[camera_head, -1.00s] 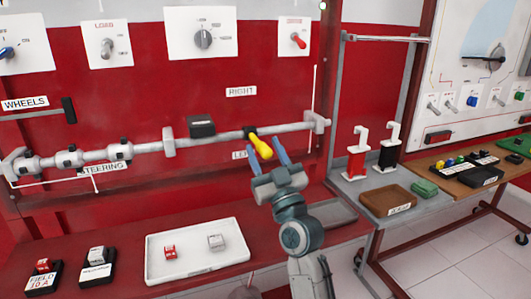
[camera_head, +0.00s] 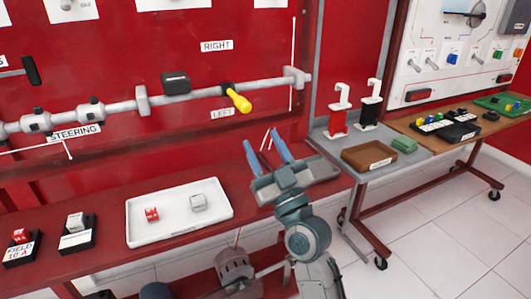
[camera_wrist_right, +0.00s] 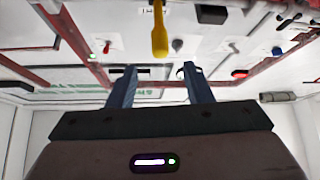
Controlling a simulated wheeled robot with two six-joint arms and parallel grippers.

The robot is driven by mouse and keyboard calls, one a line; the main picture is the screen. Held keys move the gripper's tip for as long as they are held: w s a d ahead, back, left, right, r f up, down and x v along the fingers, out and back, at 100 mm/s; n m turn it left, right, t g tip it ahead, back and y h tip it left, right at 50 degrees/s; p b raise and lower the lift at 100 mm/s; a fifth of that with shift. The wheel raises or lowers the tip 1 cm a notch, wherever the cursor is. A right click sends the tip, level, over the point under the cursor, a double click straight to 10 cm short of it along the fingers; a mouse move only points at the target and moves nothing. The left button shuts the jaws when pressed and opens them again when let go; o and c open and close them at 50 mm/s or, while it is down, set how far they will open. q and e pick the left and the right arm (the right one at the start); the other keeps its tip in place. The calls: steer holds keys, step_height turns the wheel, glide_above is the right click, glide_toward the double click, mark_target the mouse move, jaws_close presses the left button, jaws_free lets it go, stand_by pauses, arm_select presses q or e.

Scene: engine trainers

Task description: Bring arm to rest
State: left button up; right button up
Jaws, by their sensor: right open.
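My right gripper (camera_head: 264,148) is open and empty in the head view, its two blue fingers pointing up in front of the red panel. It is below and to the right of the yellow handle (camera_head: 239,101) on the grey steering bar (camera_head: 205,94), apart from it. In the right wrist view the two fingers (camera_wrist_right: 160,88) are spread with nothing between them. The yellow handle (camera_wrist_right: 159,35) shows beyond them, above the gap. My left gripper is not in view.
A white tray (camera_head: 180,236) with a red and a grey block lies on the red bench left of my right arm. A brown tray (camera_head: 369,157), a green block (camera_head: 404,145) and red and black pump-like items stand on the grey table to the right. Floor is clear at lower right.

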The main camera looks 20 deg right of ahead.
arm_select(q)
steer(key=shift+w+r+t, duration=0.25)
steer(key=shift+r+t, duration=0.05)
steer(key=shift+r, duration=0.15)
arm_select(e)
steer(key=shift+s+f, duration=0.1)
steer(key=shift+s, duration=0.1)
